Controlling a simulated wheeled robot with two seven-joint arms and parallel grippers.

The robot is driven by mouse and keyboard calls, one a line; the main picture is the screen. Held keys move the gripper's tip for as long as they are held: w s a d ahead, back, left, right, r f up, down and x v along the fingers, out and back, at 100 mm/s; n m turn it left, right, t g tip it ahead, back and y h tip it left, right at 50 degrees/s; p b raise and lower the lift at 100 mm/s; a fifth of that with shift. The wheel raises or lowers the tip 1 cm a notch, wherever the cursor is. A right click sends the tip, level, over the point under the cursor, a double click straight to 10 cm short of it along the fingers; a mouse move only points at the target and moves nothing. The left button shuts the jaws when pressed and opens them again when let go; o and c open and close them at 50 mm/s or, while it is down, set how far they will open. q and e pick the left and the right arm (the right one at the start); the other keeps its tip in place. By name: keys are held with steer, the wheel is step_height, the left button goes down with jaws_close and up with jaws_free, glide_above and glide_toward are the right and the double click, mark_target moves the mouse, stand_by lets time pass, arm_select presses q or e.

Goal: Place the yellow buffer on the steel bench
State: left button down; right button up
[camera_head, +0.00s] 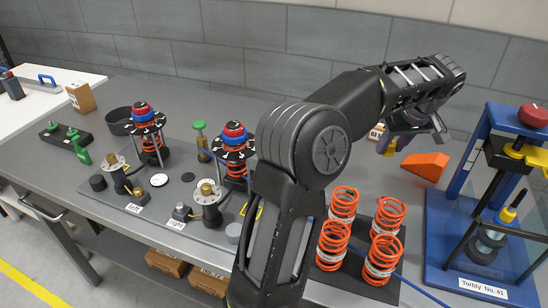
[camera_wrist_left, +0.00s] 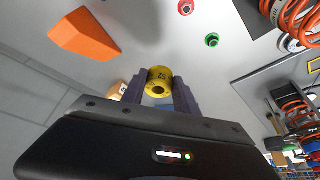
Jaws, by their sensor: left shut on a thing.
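The yellow buffer (camera_head: 384,147) is a short ring-like cylinder with a dark hole and a printed mark. It also shows in the left wrist view (camera_wrist_left: 159,78), between the two fingers. My left gripper (camera_head: 391,143) is shut on it, near the back right of the grey steel bench (camera_head: 205,97). In the left wrist view the gripper (camera_wrist_left: 158,92) has the buffer at its fingertips, with the bench top (camera_wrist_left: 135,25) beyond. I cannot tell for sure whether the buffer touches the bench. My right gripper is not in view.
An orange wedge (camera_head: 425,166) lies near the gripper. Orange springs (camera_head: 383,249) stand on a dark plate; a blue press (camera_head: 470,205) stands at right. A red ring (camera_wrist_left: 186,7) and green ring (camera_wrist_left: 212,40) lie on the bench. Strut assemblies (camera_head: 146,130) stand at left.

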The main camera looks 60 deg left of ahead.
arm_select(q)
glide_above(378, 181)
steer(key=d, duration=0.1)
steer(key=f, duration=0.6)
steer(key=shift+s+d+f, duration=0.15)
steer(key=shift+s, duration=0.2)
steer(key=shift+f, duration=1.85)
steer(key=shift+f, duration=0.15)
steer(key=c, duration=0.9)
jaws_free()
steer(key=shift+c, duration=0.2)
